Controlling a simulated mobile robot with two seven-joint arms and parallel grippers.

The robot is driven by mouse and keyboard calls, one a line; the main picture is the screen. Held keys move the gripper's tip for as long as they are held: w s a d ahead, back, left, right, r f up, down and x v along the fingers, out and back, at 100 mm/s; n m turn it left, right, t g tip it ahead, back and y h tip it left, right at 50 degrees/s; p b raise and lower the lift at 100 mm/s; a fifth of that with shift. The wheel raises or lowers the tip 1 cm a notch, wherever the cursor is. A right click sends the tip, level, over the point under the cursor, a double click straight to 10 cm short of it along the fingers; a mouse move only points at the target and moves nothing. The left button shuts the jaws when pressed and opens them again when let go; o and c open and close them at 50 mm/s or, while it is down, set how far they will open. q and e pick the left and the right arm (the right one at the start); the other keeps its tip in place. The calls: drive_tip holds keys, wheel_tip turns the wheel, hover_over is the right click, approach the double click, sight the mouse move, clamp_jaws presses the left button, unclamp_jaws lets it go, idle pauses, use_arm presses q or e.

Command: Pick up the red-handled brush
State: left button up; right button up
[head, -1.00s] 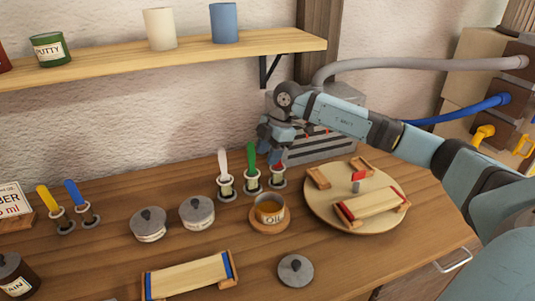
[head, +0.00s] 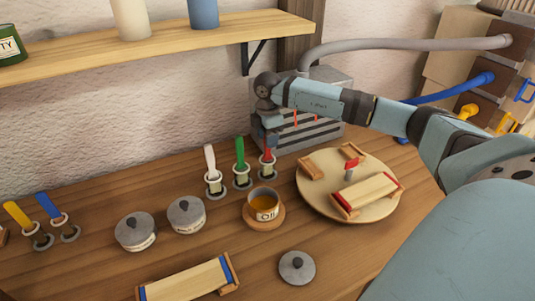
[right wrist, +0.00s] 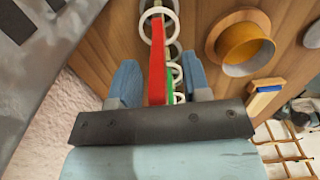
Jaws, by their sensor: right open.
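The red-handled brush (head: 267,157) stands upright in a ring holder at the right end of a row of three, beside the green-handled brush (head: 240,154). My right gripper (head: 270,140) is directly above it, pointing down. In the right wrist view the red handle (right wrist: 157,70) shows between the two open blue-grey fingers of the right gripper (right wrist: 160,80), with a gap on each side. The lower part of the brush is partly hidden by its holder. My left gripper is not in view.
A white-handled brush (head: 210,160) stands to the left. The oil cup (head: 263,205) is close in front of the red brush. A round board (head: 318,199) with wooden pieces lies to the right, and a grey vented box (head: 318,135) stands behind.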

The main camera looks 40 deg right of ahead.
clamp_jaws()
idle(0.3)
